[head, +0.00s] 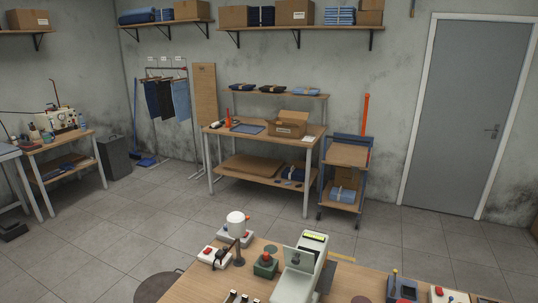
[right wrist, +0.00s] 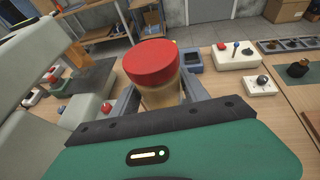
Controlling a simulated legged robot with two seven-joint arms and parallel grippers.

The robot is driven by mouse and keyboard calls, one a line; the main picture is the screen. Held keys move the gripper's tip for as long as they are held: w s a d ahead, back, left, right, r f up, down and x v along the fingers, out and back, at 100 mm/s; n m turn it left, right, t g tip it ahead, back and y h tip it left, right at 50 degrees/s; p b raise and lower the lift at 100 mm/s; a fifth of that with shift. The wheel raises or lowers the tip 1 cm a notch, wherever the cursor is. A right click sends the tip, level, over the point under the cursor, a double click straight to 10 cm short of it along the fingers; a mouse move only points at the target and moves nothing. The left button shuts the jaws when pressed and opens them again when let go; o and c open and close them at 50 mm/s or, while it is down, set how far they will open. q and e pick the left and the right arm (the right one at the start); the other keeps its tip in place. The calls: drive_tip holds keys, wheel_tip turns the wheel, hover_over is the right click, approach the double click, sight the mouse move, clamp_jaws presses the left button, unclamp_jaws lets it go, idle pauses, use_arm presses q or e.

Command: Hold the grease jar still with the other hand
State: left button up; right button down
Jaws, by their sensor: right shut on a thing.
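The grease jar has a red lid (right wrist: 151,64) and a tan, see-through body (right wrist: 160,96). It is in the middle of the right wrist view, seen from above and tilted in the picture. My right gripper (right wrist: 161,92) is shut on the jar, with one grey finger on each side of its body. The jar's base is hidden, so I cannot tell whether it touches the bench. I cannot make out the jar in the head view. My left gripper is in neither view.
The wooden bench (head: 345,281) carries a pale machine (head: 300,277), a white-domed post (head: 236,224) and a green box with a red knob (head: 265,266). In the right wrist view, a pale machine body (right wrist: 38,60) stands close on the left and a white switch box (right wrist: 236,55) beyond the jar.

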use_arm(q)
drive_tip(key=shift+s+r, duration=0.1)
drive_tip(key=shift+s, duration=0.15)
use_arm(e)
drive_tip(key=s+a+f+n+g+y, duration=0.1)
drive_tip(key=s+a+n+y, duration=0.4)
drive_tip(key=a, duration=0.3)
drive_tip(key=s+a+f+n+g+y, duration=0.1)
drive_tip(key=s+a+n+y, duration=0.3)
drive_tip(key=a, duration=0.4)
drive_tip(key=s+a+f+n+g+y, duration=0.1)
drive_tip(key=s+a+n+g+y, duration=0.2)
drive_tip(key=a, duration=0.6)
drive_tip(key=s+n+y, duration=0.2)
drive_tip(key=n+y, duration=0.1)
drive_tip(key=shift+s+y, duration=0.35)
drive_tip(key=shift+y, duration=0.05)
drive_tip(key=shift+s+f, duration=0.1)
drive_tip(key=shift+d, duration=0.2)
